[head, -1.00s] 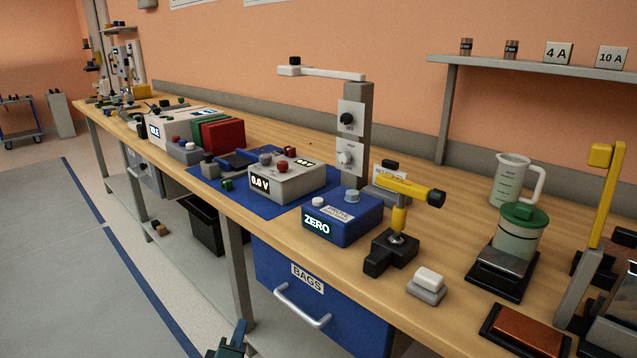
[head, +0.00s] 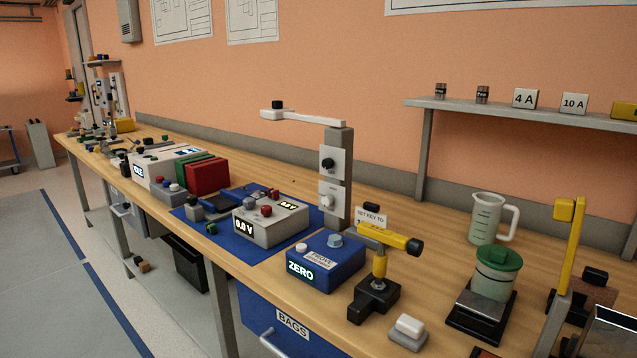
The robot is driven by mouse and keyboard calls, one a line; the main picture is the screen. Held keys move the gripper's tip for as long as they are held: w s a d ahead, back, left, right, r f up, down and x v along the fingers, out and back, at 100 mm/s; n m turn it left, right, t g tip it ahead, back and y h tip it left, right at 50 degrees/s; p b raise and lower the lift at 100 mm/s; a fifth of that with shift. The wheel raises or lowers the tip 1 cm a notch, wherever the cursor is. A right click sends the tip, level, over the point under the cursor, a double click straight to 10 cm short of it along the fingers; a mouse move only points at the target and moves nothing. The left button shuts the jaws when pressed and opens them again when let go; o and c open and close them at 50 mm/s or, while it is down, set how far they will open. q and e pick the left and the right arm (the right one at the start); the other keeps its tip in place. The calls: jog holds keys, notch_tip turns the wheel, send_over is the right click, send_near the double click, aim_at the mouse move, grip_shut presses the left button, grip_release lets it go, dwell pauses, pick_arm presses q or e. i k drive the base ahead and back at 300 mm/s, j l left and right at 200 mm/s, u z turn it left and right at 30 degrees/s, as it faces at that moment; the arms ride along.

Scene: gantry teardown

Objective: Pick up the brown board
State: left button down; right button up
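No board that is clearly brown shows whole in the head view. A sliver of a copper-brown plate in a dark tray (head: 484,353) is cut off by the bottom edge, at the right. A dark brown block (head: 594,298) stands partly hidden behind the yellow-topped post at the right; I cannot tell whether it is a board. A green board-like piece (head: 191,170) and a red one (head: 209,178) stand on the bench at the left. Neither of my grippers is in view.
The long wooden bench (head: 400,243) holds a blue ZERO box (head: 325,262), a yellow-handled clamp (head: 384,240), a jug (head: 487,218) and a green-lidded jar (head: 495,274). A shelf (head: 520,112) hangs above. Clear floor (head: 40,270) lies at the left.

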aim_at(588, 289)
jog(key=k+z, duration=0.15)
jog(key=z, duration=1.2)
jog(key=l+z, duration=0.55)
jog(key=l, duration=0.15)
